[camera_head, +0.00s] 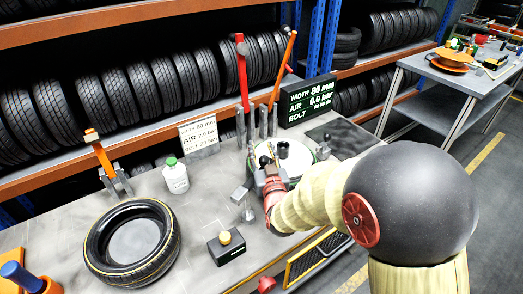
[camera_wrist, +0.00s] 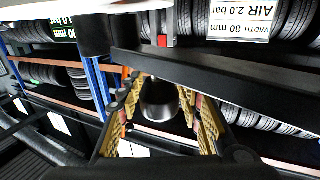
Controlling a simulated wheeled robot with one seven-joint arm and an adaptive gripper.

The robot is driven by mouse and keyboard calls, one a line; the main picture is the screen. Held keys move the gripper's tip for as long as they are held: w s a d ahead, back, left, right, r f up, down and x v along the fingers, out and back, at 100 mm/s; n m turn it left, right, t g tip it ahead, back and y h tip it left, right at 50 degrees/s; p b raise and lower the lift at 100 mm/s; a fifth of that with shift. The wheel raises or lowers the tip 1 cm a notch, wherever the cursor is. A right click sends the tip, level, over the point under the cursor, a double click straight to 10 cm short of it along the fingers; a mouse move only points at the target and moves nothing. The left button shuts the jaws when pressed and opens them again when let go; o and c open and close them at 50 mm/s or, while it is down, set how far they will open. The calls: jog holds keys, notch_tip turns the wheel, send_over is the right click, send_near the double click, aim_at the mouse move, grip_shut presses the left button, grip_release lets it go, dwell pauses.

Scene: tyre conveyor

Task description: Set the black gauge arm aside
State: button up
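My gripper (camera_head: 268,182) is at the near left edge of a pale round fixture with a green rim (camera_head: 297,158) on the workbench. In the wrist view its yellow lattice fingers (camera_wrist: 163,90) stand on both sides of a dark cylindrical knob (camera_wrist: 160,104). The gap at the knob is very small, and I cannot tell whether the fingers press on it. A long black bar (camera_wrist: 225,72), seemingly the gauge arm, crosses the wrist view beside the knob. In the head view my gripper and wrist hide most of the arm; dark knobs show near the fixture.
A tyre (camera_head: 98,262) lies at the front left of the bench. Red and orange levers (camera_head: 243,75) and a black display (camera_head: 307,100) stand behind. Bare bench lies between bottle and box.

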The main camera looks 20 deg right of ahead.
grip_shut()
dwell(0.7)
